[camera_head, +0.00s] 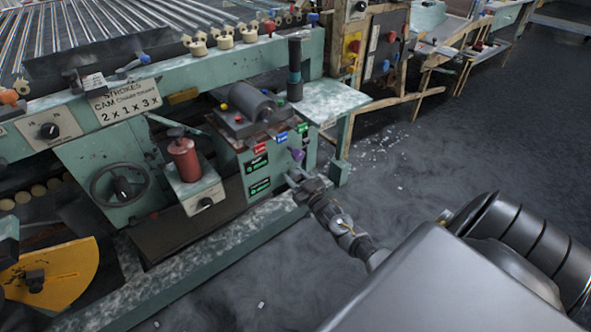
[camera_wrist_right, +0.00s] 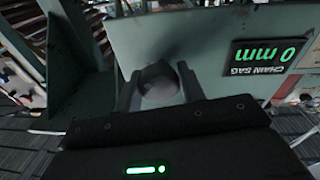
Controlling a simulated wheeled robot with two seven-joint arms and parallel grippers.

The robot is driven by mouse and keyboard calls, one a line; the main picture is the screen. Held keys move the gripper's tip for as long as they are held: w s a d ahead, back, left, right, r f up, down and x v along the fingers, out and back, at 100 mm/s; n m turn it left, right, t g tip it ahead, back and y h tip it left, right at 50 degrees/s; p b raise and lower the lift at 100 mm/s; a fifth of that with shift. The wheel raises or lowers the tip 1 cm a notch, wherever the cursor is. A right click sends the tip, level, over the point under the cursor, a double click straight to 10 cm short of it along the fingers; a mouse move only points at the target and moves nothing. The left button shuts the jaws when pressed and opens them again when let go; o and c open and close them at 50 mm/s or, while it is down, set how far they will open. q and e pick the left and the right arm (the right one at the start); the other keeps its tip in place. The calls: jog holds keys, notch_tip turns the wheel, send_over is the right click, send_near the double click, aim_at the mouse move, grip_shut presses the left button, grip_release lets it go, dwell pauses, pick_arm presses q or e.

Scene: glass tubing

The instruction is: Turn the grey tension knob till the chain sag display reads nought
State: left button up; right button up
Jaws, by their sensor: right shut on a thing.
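The grey tension knob (camera_wrist_right: 160,82) is round and sits on the front of a pale green panel in the right wrist view. My right gripper (camera_wrist_right: 158,90) is shut on it, with one finger on each side. The chain sag display (camera_wrist_right: 266,55) is upside down in that view and reads 0 mm in green. In the head view my right gripper (camera_head: 293,178) is at the front of the green machine's control box, below a purple knob (camera_head: 297,154). It hides the grey knob there. My left gripper is not in view.
Two small green-lit displays (camera_head: 258,164) (camera_head: 260,187) are on the box front, left of my gripper. A red cylinder (camera_head: 185,160) stands further left. A green side table (camera_head: 330,100) juts out above my gripper. The dark floor (camera_head: 440,150) to the right is mostly open.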

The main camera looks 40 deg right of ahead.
jog(key=m+p, duration=0.1)
jog(key=m, duration=0.2)
jog(key=shift+m, duration=0.4)
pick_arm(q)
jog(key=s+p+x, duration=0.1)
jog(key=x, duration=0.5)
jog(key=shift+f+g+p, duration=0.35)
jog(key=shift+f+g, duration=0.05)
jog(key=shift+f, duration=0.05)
pick_arm(e)
jog(key=shift+m+g+h, duration=0.3)
jog(key=shift+m+g, duration=0.1)
jog(key=shift+m, duration=1.1)
jog(key=o, duration=1)
jog(key=shift+c, duration=0.2)
jog(key=shift+s, duration=0.3)
pick_arm(q)
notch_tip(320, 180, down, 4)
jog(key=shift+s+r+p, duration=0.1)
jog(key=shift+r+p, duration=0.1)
jog(key=shift+p, duration=0.6)
pick_arm(e)
jog(key=s+a, duration=0.1)
jog(key=s, duration=0.9)
jog(key=shift+a+f, duration=0.25)
